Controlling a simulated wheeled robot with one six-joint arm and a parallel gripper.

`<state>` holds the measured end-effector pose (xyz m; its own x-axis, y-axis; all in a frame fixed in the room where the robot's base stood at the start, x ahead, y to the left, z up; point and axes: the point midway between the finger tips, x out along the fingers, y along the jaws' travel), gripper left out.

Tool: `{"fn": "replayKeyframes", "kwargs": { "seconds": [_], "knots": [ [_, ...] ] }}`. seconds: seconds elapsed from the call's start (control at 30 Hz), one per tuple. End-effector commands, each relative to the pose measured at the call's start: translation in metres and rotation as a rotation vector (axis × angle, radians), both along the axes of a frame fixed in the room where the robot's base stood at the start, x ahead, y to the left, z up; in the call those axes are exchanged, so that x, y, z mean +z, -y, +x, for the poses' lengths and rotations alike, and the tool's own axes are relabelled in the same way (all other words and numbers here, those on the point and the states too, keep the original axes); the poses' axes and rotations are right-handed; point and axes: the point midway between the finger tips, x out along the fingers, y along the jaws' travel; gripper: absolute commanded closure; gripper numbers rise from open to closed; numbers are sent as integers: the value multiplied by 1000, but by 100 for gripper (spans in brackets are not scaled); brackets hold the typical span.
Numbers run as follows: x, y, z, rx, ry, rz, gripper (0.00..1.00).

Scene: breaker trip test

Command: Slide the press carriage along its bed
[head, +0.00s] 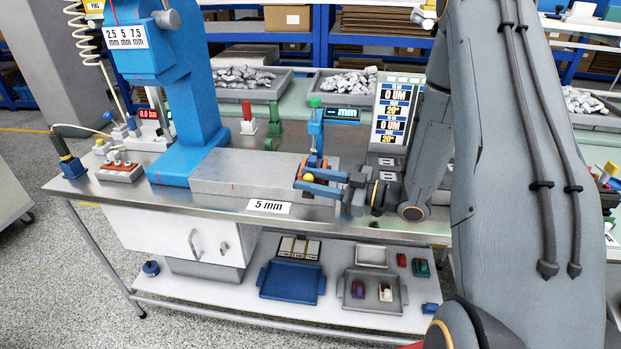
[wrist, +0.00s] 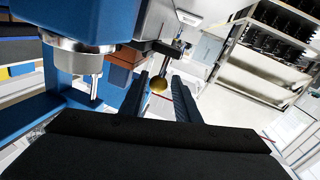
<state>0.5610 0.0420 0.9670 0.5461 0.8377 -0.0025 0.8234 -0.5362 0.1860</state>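The press carriage, an orange-brown block (head: 314,163), sits at the right end of the grey metal bed (head: 235,172), below a small blue gauge post (head: 315,130). In the wrist view, the knob (wrist: 158,84) lies between the fingertips (wrist: 160,82) with small gaps showing, so the fingers look open. The fingers partly hide the carriage.
The tall blue press (head: 195,110) stands left of the bed. A display panel (head: 391,112) stands close behind my arm. A "5 mm" label (head: 269,206) is at the bench's front edge. A red-and-white block (head: 248,120) stands behind the bed. The bed's top looks clear leftward.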

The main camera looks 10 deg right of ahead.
Motion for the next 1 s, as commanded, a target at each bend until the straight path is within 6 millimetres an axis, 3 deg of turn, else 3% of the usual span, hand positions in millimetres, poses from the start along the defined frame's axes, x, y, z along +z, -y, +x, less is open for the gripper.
{"fn": "replayKeyframes", "kwargs": {
  "seconds": [0.37,0.8,1.0],
  "knots": [
    [1,1,1,-1,5,-1,60],
    [0,51,-32,-2,5,-1,60],
    [1,63,-41,0,4,0,60]
  ]
}}
